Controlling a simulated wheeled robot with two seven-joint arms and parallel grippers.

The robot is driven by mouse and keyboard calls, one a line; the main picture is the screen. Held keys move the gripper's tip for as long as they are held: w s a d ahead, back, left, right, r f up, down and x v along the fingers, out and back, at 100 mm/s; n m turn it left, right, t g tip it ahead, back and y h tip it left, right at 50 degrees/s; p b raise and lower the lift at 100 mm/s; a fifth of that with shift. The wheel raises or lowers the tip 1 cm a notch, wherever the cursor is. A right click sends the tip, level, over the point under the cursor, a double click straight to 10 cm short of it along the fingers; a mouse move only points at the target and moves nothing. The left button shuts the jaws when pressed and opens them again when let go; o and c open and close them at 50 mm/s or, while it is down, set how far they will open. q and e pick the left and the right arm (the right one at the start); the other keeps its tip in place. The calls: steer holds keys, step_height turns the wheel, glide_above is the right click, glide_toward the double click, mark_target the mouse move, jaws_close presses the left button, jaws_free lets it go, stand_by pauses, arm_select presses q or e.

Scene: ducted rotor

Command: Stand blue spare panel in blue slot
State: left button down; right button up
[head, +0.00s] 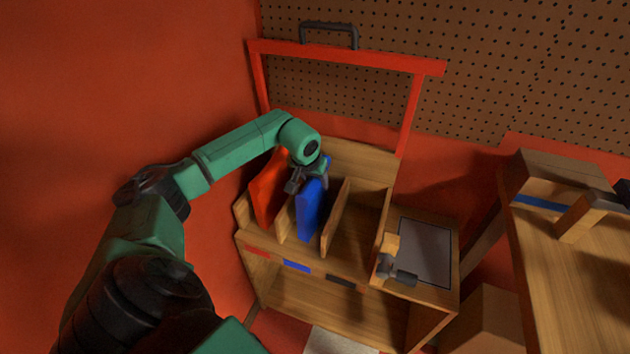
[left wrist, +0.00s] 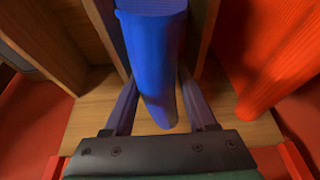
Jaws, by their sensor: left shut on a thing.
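The blue spare panel (head: 311,212) is upright in the wooden rack, between two dividers and behind the blue label (head: 297,266) that marks the blue slot. My left gripper (head: 308,178) is shut on its upper part. In the left wrist view the blue panel (left wrist: 152,55) runs between the two fingers of my left gripper (left wrist: 158,88), with a wooden divider on each side. I cannot tell whether its bottom edge touches the slot floor. My right gripper is not in view.
A red panel (head: 267,190) leans in the left slot, close beside my gripper. The slot behind the black label (head: 341,281) looks empty. A grey plate (head: 424,250) and a yellow-and-grey tool (head: 392,262) are to the right. A wooden bench (head: 575,285) stands farther right.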

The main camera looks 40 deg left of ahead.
arm_select(q)
steer(key=shift+c, duration=1)
jaws_free()
steer(key=shift+s+r, duration=0.1)
steer(key=shift+r, duration=0.3)
steer(key=v, duration=0.7)
steer(key=shift+d, duration=0.1)
steer(key=shift+f, duration=0.1)
